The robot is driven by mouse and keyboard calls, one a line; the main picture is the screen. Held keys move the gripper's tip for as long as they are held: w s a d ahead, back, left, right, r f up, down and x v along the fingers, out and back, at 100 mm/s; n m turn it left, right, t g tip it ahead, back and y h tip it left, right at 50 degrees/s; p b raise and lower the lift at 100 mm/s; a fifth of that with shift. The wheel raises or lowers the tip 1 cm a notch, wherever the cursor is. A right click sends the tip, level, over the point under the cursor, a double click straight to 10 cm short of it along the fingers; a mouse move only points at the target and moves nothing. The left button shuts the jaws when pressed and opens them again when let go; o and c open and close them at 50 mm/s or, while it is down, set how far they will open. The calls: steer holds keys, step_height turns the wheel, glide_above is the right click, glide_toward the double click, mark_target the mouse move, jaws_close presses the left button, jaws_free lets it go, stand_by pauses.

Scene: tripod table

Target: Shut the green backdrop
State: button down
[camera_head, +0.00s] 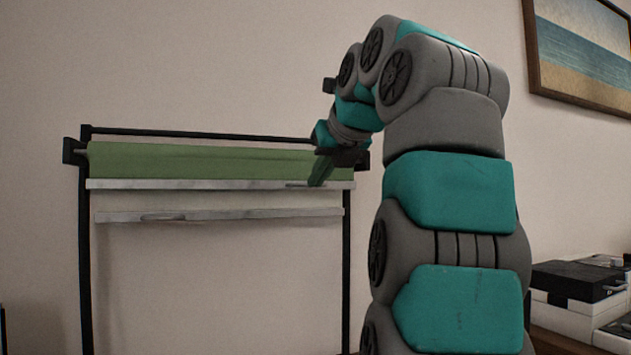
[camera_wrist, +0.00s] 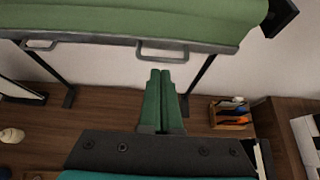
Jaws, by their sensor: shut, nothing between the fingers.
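The green backdrop (camera_head: 200,160) shows as a short green band along the top of a black stand (camera_head: 84,270). A pale bar (camera_head: 220,184) runs along its lower edge, with a handle near its right end. In the wrist view the green backdrop (camera_wrist: 130,15) fills the top, with a grey handle (camera_wrist: 162,55) under its bar. My gripper (camera_head: 317,182) is at the right end of the bar, by that handle. In the wrist view my gripper (camera_wrist: 160,73) has its green fingers together and empty, just below the handle. Contact with it cannot be told.
A second pale bar (camera_head: 250,214) with its own handle hangs lower between the stand's posts. A small wooden box (camera_wrist: 230,120) of items stands right of my fingers on the brown surface. Black and white boxes (camera_head: 575,290) are at far right. A picture (camera_head: 585,50) hangs on the wall.

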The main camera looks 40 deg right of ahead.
steer(key=s+a, duration=0.3)
steer(key=s, duration=0.9)
steer(key=shift+b, duration=0.4)
